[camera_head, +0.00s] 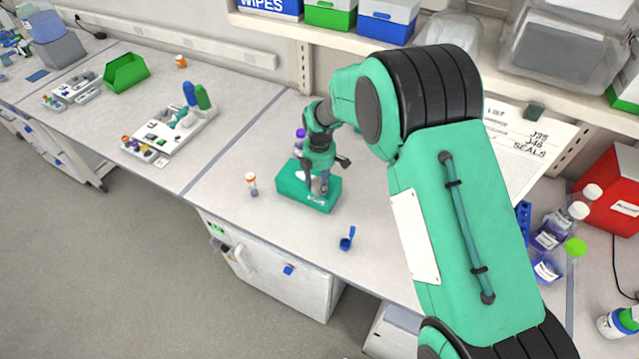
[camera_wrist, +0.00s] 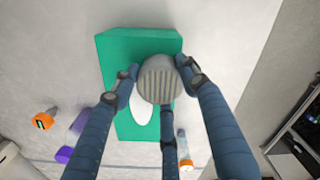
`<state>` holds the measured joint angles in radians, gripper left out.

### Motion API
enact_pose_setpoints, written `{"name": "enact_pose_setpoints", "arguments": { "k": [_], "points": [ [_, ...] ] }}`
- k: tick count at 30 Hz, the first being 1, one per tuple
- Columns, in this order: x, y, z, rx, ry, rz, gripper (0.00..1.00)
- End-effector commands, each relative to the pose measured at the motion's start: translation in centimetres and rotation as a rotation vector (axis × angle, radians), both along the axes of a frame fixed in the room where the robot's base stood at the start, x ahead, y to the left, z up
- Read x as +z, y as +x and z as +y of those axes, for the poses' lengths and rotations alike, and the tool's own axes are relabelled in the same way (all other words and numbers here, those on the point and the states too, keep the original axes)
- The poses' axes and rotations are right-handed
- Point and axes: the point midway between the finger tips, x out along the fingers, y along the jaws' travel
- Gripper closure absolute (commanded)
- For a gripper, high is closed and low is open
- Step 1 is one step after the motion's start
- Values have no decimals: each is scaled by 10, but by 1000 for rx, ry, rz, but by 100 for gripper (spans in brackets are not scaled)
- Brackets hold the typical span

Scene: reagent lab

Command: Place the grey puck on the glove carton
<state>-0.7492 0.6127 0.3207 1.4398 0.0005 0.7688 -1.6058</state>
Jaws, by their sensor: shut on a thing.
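The glove carton (camera_head: 289,192) is a green box with a white oval opening, lying on the bench in the middle of the head view. It also shows in the wrist view (camera_wrist: 115,62). The grey puck (camera_wrist: 158,82), round with a ribbed top, is between my fingers in the wrist view, over one side of the carton beside the oval. My gripper (camera_head: 321,192) is shut on the puck, low at the carton's right part. Whether the puck touches the carton is unclear. In the head view my fingers mostly hide the puck.
An orange-capped vial (camera_head: 251,184) stands left of the carton, and a purple-capped bottle (camera_head: 300,140) stands behind it. A blue scoop (camera_head: 347,238) lies in front on the right. A white tray (camera_head: 170,135) with small items is farther left.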

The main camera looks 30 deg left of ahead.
Motion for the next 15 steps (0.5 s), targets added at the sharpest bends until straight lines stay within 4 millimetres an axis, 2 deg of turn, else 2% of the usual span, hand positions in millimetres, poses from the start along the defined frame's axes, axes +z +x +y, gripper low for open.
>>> {"name": "enact_pose_setpoints", "arguments": {
  "k": [1, 3, 15],
  "points": [
    [-1, 0, 0, 0, 0, 0, 50],
    [0, 0, 0, 0, 0, 0, 37],
    [2, 0, 0, 0, 0, 0, 37]
  ]
}}
